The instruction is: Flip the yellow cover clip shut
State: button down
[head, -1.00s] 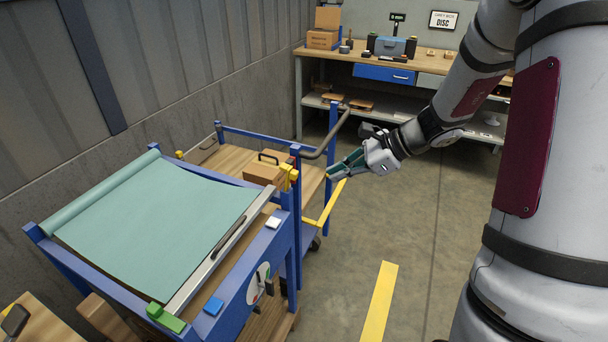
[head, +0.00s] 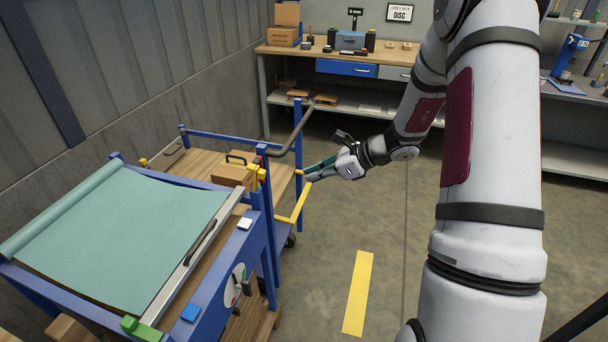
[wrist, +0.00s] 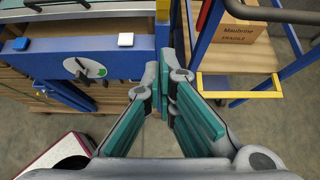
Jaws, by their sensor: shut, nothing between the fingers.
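A small yellow clip (head: 255,172) stands up by the blue corner post, near the far end of the metal bar on the teal-covered bench; I take it as the cover clip. Its yellow side also shows at the top of the wrist view (wrist: 163,10). My gripper (head: 309,173) is to the right of the clip, apart from it, over the gap beside the trolley. In the wrist view my gripper (wrist: 165,84) has its green-padded fingers together and empty, pointing towards the bench and trolley.
A yellow U-shaped bar (head: 299,204) sticks out from the trolley near my gripper. A cardboard box (head: 232,174) stands on the trolley (head: 196,166). A blue upright (head: 299,160) and grey handle are close to my gripper. Floor to the right is open.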

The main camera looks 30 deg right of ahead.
aim_at(256, 179)
jog(key=w+a+f+p, duration=0.1)
jog(key=w+a+f, duration=0.3)
jog(key=w+a, duration=0.3)
jog(key=shift+w+a, duration=0.15)
jog(key=shift+a, duration=0.35)
